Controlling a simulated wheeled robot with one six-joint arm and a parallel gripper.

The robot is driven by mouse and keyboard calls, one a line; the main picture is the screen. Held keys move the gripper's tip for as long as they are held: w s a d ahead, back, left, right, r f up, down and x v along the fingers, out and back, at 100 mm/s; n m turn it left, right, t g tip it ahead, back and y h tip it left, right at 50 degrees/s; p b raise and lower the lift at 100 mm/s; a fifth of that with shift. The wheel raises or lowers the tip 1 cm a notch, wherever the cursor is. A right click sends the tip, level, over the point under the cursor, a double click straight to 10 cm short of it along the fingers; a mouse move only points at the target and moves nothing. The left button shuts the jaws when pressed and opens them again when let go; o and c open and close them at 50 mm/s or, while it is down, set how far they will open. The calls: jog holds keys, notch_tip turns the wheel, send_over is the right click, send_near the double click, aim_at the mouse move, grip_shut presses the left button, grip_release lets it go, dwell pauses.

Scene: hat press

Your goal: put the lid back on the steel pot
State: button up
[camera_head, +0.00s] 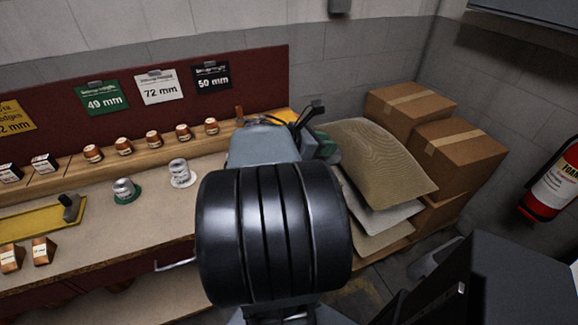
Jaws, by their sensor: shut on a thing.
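I see no steel pot and no lid that I can make out for certain. Two small silver metal pieces stand on the bench: one on a green base (125,190) and one on a white base (182,172). I cannot tell whether either is the task's object. My black ribbed arm part fills the lower middle and hides the bench's right end. My gripper cannot be made out, and what it holds is hidden.
A row of small brown-sided pieces (153,139) lines the bench's back ledge. A yellow tray (40,222) lies at left. Stacked sacks (375,160) and cardboard boxes (458,150) stand right of the bench. A fire extinguisher (553,185) hangs at far right.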

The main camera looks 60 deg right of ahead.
jog(key=w+d+f, duration=0.1)
jog(key=w+f, duration=0.2)
jog(key=w, duration=0.1)
jog(key=w+d+f, duration=0.1)
jog(key=w+f, duration=0.2)
jog(key=w, duration=0.1)
jog(key=w+d+f, duration=0.2)
jog(key=w+f, duration=0.1)
jog(key=w, duration=0.1)
jog(key=shift+w+f+b, duration=0.1)
jog(key=shift+b, duration=0.3)
jog(key=shift+w+f, duration=0.15)
jog(key=shift+f, duration=1.65)
jog(key=shift+f+b, duration=0.4)
jog(key=shift+f, duration=0.05)
jog(key=o, duration=0.9)
jog(key=shift+o, duration=0.2)
